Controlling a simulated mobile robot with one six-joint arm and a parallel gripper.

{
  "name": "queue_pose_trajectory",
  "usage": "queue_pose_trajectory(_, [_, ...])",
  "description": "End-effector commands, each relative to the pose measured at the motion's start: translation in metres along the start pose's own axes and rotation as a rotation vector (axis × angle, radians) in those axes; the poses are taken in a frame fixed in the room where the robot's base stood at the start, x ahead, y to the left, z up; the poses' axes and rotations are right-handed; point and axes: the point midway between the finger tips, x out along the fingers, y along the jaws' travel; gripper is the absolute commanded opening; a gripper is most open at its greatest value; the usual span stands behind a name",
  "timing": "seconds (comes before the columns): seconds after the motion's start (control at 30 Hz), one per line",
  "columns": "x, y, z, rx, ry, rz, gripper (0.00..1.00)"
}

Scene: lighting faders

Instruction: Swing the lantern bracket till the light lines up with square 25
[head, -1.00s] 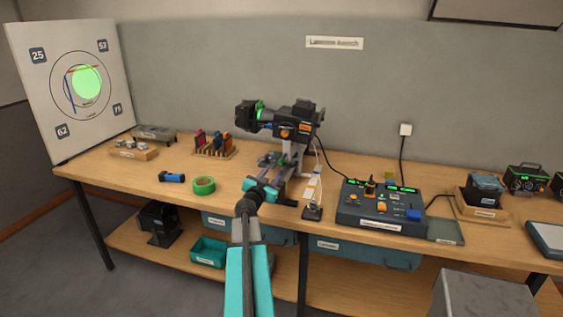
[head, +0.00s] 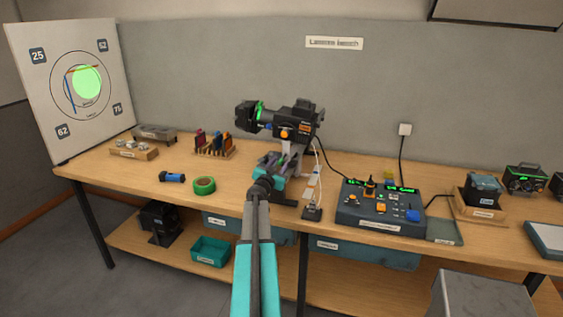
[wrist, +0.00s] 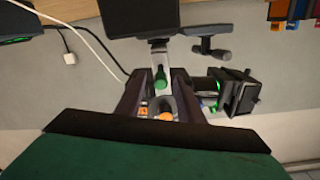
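The black lantern (head: 290,120) stands on its bracket (head: 293,148) on the bench and faces left. Its green light spot (head: 87,82) falls inside the rings of the white target board (head: 85,135), apart from square 25 (head: 38,56) at the upper left. My gripper (head: 278,160) is at the lantern's stand, below its body; its fingertips are partly hidden in the head view. In the wrist view my gripper (wrist: 157,85) has its two dark fingers apart. A green-ended knob (wrist: 160,78) and an orange knob (wrist: 166,116) show between them; contact cannot be told.
A fader desk (head: 380,208) stands right of the lantern, with cables behind. Green tape (head: 204,185) and a blue torch (head: 172,177) lie to the left. A grey box (head: 485,295) stands at the front right.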

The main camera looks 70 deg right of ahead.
Motion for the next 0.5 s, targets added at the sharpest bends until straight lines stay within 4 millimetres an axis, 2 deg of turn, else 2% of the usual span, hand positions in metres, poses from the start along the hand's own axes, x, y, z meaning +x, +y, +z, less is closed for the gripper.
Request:
queue_pose_trajectory(0.2, [0.019,-0.001,0.0,0.0,0.0,-0.001,0.35])
queue_pose_trajectory(0.5, [0.026,-0.001,0.0,0.0,0.0,-0.001,0.35])
